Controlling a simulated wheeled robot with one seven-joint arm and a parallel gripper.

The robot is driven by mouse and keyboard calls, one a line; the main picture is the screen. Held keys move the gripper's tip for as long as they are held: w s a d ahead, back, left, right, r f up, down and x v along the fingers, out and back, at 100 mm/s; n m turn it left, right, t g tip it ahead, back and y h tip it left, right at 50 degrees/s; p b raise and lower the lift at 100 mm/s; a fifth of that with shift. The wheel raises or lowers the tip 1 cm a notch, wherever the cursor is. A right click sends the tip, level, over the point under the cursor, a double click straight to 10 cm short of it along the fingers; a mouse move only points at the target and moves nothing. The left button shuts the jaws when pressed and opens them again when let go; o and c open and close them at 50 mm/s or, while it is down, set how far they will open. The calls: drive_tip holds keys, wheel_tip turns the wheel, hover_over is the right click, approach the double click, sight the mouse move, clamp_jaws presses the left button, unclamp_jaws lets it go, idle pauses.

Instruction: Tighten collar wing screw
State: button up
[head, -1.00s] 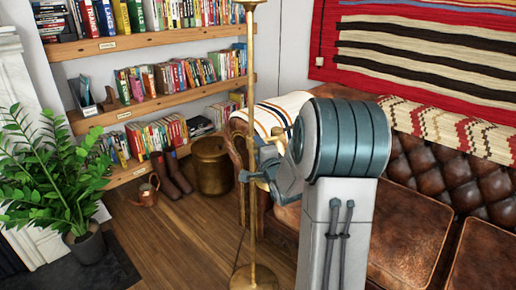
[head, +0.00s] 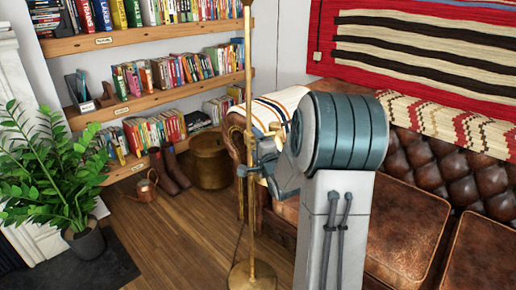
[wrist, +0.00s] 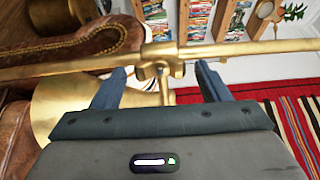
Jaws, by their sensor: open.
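A tall brass pole (head: 248,110) stands upright on a round base (head: 252,276). It crosses the wrist view sideways (wrist: 80,65). A brass collar (wrist: 163,50) sits around it, with a small brass wing screw (wrist: 147,71) on the side facing my gripper. My gripper (wrist: 160,80) is open, one finger on either side of the wing screw, with gaps visible on both sides. In the head view my gripper (head: 256,171) is beside the pole at collar height. My own arm hides part of it, and whether the fingers touch the pole is unclear.
A brown leather sofa (head: 405,235) lies behind and right of my arm. Bookshelves (head: 150,104), a brass bin (head: 209,162), boots (head: 170,172), a copper watering can (head: 143,188) and a potted plant (head: 50,165) stand to the left. The wooden floor (head: 185,235) between is clear.

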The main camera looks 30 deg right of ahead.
drive_tip(key=s+a+b, duration=0.1)
drive_tip(key=s+b, duration=0.1)
drive_tip(key=s, duration=1.1)
drive_tip(key=shift+s+a, duration=0.2)
drive_tip(key=shift+s, duration=0.15)
drive_tip(key=s+a+r+n+g+y+p, duration=0.1)
drive_tip(key=s+a+r+n+g+p, duration=1.4)
drive_tip(key=p, duration=0.8)
drive_tip(key=s+a+r+n, duration=0.2)
drive_tip(key=s+n, duration=0.2)
drive_tip(key=shift+a+y, duration=0.25)
drive_tip(key=shift+y, duration=0.15)
idle(0.4)
